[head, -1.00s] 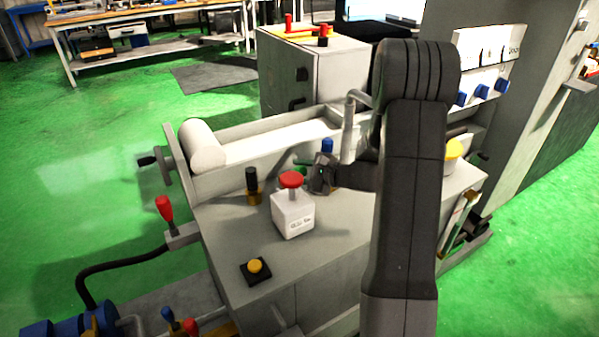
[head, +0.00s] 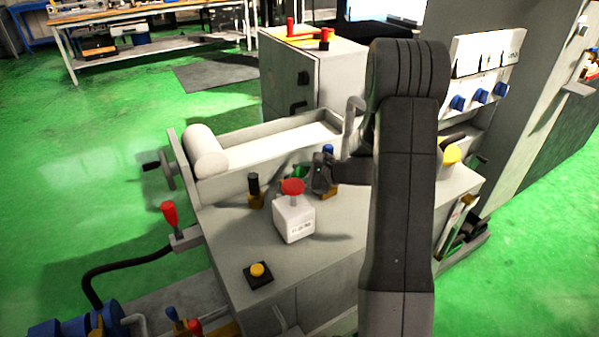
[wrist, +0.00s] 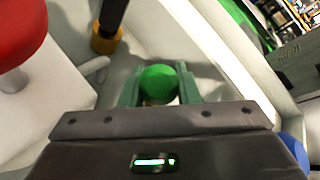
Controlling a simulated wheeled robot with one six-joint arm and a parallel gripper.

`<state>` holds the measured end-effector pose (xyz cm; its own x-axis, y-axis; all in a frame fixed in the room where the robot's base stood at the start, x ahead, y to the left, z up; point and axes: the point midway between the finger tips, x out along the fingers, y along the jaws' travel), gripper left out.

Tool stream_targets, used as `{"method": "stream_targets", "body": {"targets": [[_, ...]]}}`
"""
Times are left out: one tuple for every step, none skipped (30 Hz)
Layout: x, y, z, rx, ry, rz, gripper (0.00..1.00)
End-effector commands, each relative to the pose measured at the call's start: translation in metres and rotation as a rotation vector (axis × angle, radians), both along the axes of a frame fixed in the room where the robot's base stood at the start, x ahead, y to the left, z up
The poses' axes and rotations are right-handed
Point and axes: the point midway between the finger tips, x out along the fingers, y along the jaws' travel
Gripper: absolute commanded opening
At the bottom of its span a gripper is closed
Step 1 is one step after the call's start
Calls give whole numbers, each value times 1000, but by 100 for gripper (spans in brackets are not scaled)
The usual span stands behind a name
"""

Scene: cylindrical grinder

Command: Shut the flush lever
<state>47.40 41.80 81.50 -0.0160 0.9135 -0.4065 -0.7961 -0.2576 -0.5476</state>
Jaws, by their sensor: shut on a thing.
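A green lever (head: 299,170) stands on the machine's grey top, in a row between a black-handled lever (head: 254,187) and a blue-handled lever (head: 328,150). No label shows which one is the flush lever. My gripper (head: 314,172) is at the green lever in the head view. In the wrist view the green lever's round end (wrist: 158,80) sits between the two fingers, and my gripper (wrist: 160,92) is shut on it. The lever's lower part is hidden by the gripper body.
A white box with a red mushroom button (head: 292,187) stands close in front of my gripper. A long trough (head: 265,150) runs behind the levers. A yellow button (head: 258,270) is near the front edge. The top between them is clear.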

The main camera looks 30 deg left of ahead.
Motion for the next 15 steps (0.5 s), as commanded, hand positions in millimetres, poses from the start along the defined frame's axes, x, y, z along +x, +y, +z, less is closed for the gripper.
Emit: {"method": "stream_targets", "body": {"targets": [[0,0,-1,-1,0,0,0],[0,0,-1,-1,0,-1,0],[0,0,-1,-1,0,-1,0],[0,-1,-1,-1,0,-1,0],[0,-1,-1,-1,0,-1,32],[0,-1,-1,-1,0,-1,38],[0,0,-1,-1,0,-1,38],[0,0,-1,-1,0,-1,38],[0,0,-1,-1,0,-1,38],[0,0,-1,-1,0,-1,38],[0,0,-1,0,0,0,38],[0,0,-1,1,0,-1,38],[0,0,0,1,0,-1,38],[0,-1,0,1,0,-1,38],[0,-2,0,1,-1,0,38]]}}
